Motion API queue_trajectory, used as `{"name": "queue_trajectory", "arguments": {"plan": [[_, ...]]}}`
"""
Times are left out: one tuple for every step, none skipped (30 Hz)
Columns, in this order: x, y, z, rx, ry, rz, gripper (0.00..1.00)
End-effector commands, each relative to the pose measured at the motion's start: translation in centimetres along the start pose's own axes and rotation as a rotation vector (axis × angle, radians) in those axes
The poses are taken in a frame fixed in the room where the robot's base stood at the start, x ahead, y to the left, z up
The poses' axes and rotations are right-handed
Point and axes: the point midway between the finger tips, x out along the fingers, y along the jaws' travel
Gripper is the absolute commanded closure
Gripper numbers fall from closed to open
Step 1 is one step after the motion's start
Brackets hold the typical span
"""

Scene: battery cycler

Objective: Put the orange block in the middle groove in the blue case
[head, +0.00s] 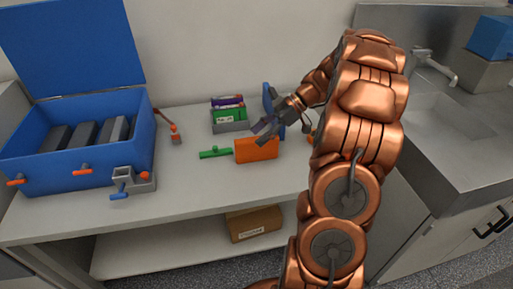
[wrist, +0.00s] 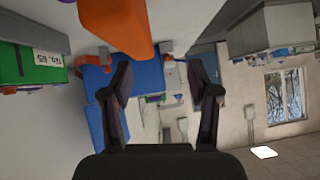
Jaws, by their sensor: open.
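The orange block (head: 257,150) stands upright on the bench, right of centre in the head view. It shows at the top of the wrist view (wrist: 115,25). My gripper (head: 262,131) is close behind and above the block's right part, with its fingers spread and nothing between them. In the wrist view the open fingers (wrist: 162,72) lie below the block in the picture, which is not between them. The blue case (head: 115,158) stands at the left with its lid up. Dark grey dividers inside leave grooves between them; the groove floors are hidden.
A grey holder (head: 230,126) with green and purple blocks stands behind the orange block. A green piece (head: 215,153) lies to its left. A blue block (head: 270,97) stands behind my gripper. A small grey bracket (head: 141,182) stands before the case. Bench between case and block is mostly clear.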

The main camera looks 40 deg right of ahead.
Motion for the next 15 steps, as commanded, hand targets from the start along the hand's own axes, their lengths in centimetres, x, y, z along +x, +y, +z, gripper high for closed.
{"name": "queue_trajectory", "arguments": {"plan": [[-0.7,0.6,0.7,-0.023,0.016,0.017,0.40],[-1.0,0.9,1.1,-0.038,0.025,0.025,0.40],[-1.3,1.2,1.4,-0.057,0.036,0.034,0.40],[-1.6,1.4,1.6,-0.069,0.042,0.041,0.40],[-1.8,1.6,1.8,-0.080,0.047,0.047,0.40],[-2.1,1.8,2.1,-0.092,0.053,0.053,0.40],[-2.2,1.9,2.2,-0.101,0.056,0.058,0.40],[-2.3,2.0,2.3,-0.108,0.059,0.061,0.40],[-2.4,2.1,2.3,-0.113,0.062,0.064,0.40],[-2.4,2.1,2.4,-0.117,0.064,0.065,0.40],[-2.3,2.2,2.4,-0.120,0.065,0.066,0.40],[-2.1,2.2,2.4,-0.122,0.066,0.067,0.40],[-1.9,2.2,2.3,-0.122,0.066,0.066,0.40],[-1.6,2.2,2.3,-0.122,0.066,0.066,0.40],[-1.2,2.2,2.2,-0.122,0.067,0.065,0.40]]}}
